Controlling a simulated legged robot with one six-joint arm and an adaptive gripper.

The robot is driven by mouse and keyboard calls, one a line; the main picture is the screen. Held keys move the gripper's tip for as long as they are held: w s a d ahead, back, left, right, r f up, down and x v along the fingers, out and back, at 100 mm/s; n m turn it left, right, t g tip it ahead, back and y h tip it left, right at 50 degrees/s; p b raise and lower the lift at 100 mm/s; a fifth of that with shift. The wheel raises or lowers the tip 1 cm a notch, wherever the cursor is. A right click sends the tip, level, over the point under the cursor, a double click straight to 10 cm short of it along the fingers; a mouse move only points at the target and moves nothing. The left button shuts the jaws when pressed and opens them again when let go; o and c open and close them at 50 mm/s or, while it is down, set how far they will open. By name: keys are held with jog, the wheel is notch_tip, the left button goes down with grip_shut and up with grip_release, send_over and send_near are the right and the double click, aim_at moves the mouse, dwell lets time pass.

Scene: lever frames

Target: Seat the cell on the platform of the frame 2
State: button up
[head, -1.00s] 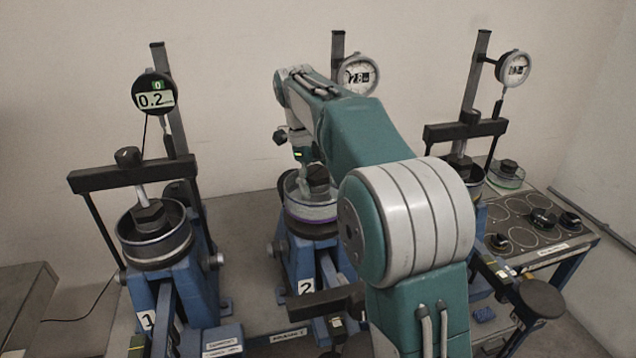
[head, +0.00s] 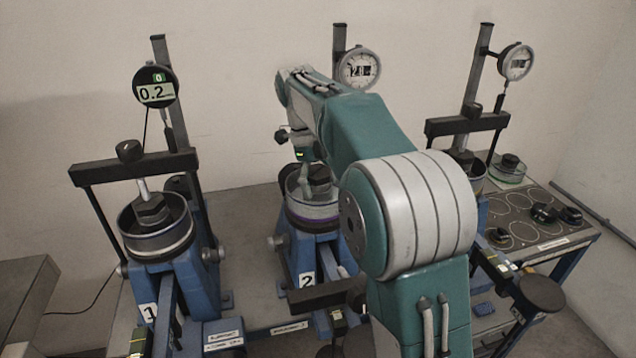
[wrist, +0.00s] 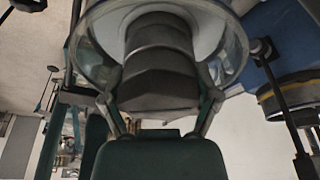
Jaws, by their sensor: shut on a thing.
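The cell (head: 320,212), a round clear-walled cup with a dark stepped cap and a purplish band, is at the platform of frame 2 (head: 303,262). It looks upright. I cannot tell whether its base fully touches the platform. In the wrist view the cell's dark cap (wrist: 158,75) and clear rim fill the upper middle, with the fingers (wrist: 160,108) on both sides. My arm hides the right part of frame 2.
Frame 1 (head: 165,285) at the left holds a cell (head: 155,225) under its crossbar. Frame 3 stands at the right, partly behind my arm, with a dial (head: 515,62). Frame 2's dial (head: 360,70) is above my gripper.

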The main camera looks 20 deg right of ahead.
jog(key=shift+f, duration=0.3)
dwell(0.5)
jog(key=o, duration=1.1)
jog(key=shift+o, duration=0.2)
jog(key=shift+f, duration=0.1)
